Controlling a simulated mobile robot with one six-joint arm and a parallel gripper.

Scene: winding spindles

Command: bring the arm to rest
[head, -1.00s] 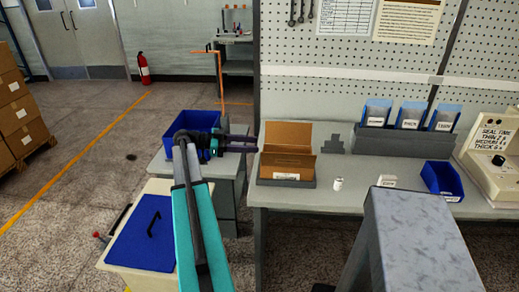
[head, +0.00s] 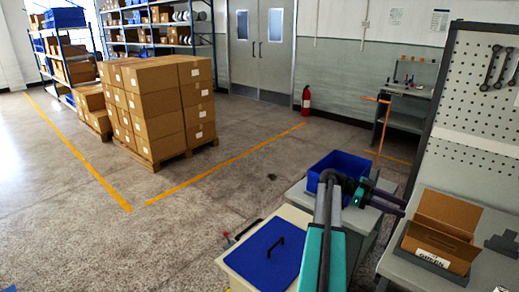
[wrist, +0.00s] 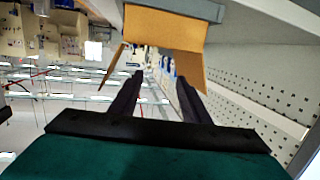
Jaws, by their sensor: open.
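My arm (head: 334,245), in teal and black, reaches up from the bottom of the head view and bends right at the wrist. My gripper (head: 398,205) points right towards the open cardboard box and is apart from it as far as I can tell. In the wrist view my gripper (wrist: 160,80) shows two dark fingers spread apart with nothing between them. The open cardboard box (head: 447,228) stands on the workbench; in the wrist view the box (wrist: 165,30) appears upside down beyond the fingertips.
A blue bin (head: 345,163) stands on a grey cabinet just behind my wrist. Stacked cartons (head: 165,105) stand on a pallet farther back. The floor at left is open.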

